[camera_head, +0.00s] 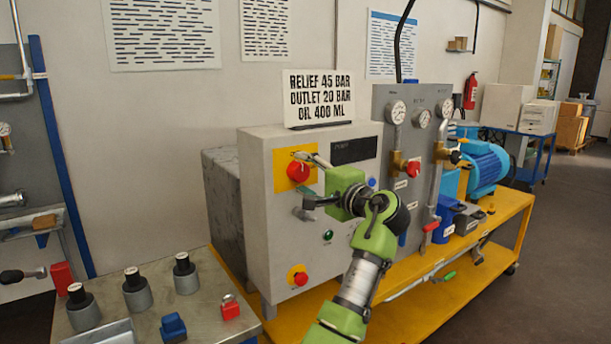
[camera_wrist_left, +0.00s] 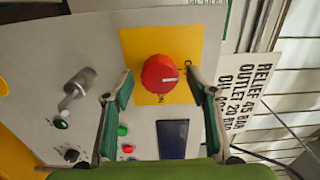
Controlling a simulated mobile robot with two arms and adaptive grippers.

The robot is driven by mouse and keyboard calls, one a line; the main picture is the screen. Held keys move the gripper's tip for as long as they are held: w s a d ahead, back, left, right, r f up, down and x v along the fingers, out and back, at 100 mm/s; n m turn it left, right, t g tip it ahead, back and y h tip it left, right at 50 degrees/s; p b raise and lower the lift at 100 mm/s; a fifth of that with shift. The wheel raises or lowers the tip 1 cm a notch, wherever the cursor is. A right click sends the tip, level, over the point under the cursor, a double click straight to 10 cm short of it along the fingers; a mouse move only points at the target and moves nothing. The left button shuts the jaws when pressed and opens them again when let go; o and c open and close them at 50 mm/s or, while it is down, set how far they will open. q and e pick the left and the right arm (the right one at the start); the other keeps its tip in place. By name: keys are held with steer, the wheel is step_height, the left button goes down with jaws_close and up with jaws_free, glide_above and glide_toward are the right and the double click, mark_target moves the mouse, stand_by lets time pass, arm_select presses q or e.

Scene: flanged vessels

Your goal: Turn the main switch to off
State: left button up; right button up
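The main switch is a red rotary knob (camera_head: 297,171) on a yellow plate, high on the front of a grey control box. In the left wrist view the red knob (camera_wrist_left: 159,75) faces me, with a white line on it pointing to the right of the picture. My left gripper (camera_head: 303,180) is open in front of the switch. In the left wrist view its two fingers stand wide, one on each side of the knob, with visible gaps. My right gripper is not in view.
A grey lever (camera_wrist_left: 77,88) sits beside the switch, near the left finger in the wrist view. A red button on yellow (camera_head: 298,276) is lower on the box. A sign (camera_head: 318,97) stands on top. Gauges (camera_head: 396,112) and pipes are to the right.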

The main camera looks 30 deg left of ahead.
arm_select(q)
steer(key=v, duration=1.2)
steer(key=shift+f, duration=0.15)
